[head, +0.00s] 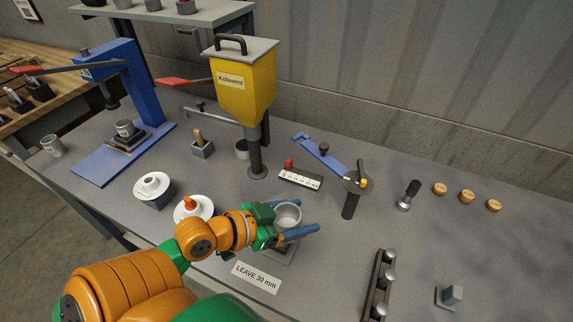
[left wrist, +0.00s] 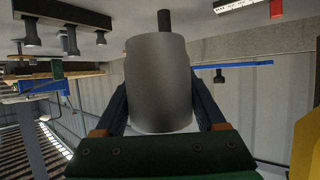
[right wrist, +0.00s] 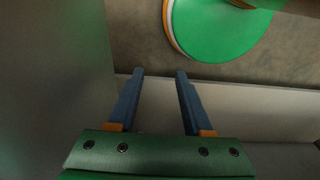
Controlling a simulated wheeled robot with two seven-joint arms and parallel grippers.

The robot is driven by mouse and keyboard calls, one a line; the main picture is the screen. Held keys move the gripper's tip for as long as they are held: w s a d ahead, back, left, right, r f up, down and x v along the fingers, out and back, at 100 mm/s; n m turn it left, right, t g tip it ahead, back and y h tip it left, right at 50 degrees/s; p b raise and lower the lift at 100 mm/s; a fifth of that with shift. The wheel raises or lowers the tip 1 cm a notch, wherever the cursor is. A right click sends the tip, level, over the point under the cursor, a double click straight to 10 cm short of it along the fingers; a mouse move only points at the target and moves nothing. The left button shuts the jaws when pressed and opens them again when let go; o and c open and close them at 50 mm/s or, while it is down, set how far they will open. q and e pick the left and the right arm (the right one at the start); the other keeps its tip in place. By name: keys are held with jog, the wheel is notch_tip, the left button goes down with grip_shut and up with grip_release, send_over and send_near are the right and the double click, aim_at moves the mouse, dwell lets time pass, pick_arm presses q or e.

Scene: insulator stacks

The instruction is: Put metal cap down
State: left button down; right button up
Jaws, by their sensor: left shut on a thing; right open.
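The metal cap (head: 288,213) is a grey, cup-like cylinder with its hollow side up in the head view. My left gripper (head: 293,226) is shut on it, with blue fingers on either side. The cap also fills the middle of the left wrist view (left wrist: 158,80), between the fingers. It is just above or on a small grey square plate (head: 283,254); I cannot tell whether they touch. My right gripper (right wrist: 157,75) is open and empty in the right wrist view; it does not show in the head view.
A "LEAVE 30 mm" label (head: 256,278) lies in front of the plate. A yellow hopper (head: 243,85), a blue press (head: 128,85) and a rack with metal balls (head: 379,285) stand around.

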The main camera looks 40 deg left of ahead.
pick_arm(q)
jog(key=shift+s+a+r+n+y+p, duration=0.15)
jog(key=shift+r+n+y+p, duration=0.1)
jog(key=shift+r, duration=0.1)
jog(key=shift+s+a+r+n+y+p, duration=0.1)
jog(key=shift+s+r+n+y, duration=0.05)
jog(key=shift+r+y, duration=0.15)
jog(key=shift+w+a+f+t+b, duration=0.35)
jog(key=shift+w+f+b, duration=0.3)
jog(key=shift+b, duration=0.4)
jog(key=b, duration=0.3)
send_over(299, 197)
jog(key=s+d, duration=0.2)
jog(key=s, duration=0.1)
notch_tip(299, 197, down, 8)
jog(key=shift+f, duration=0.2)
jog(key=shift+w+a+f, duration=0.1)
jog(key=shift+w+f, duration=0.05)
jog(key=shift+f, duration=0.7)
jog(key=shift+w+a+f, duration=0.1)
jog(key=shift+f, duration=0.75)
pick_arm(e)
jog(key=shift+f, duration=1.95)
pick_arm(q)
jog(key=shift+b, duration=0.3)
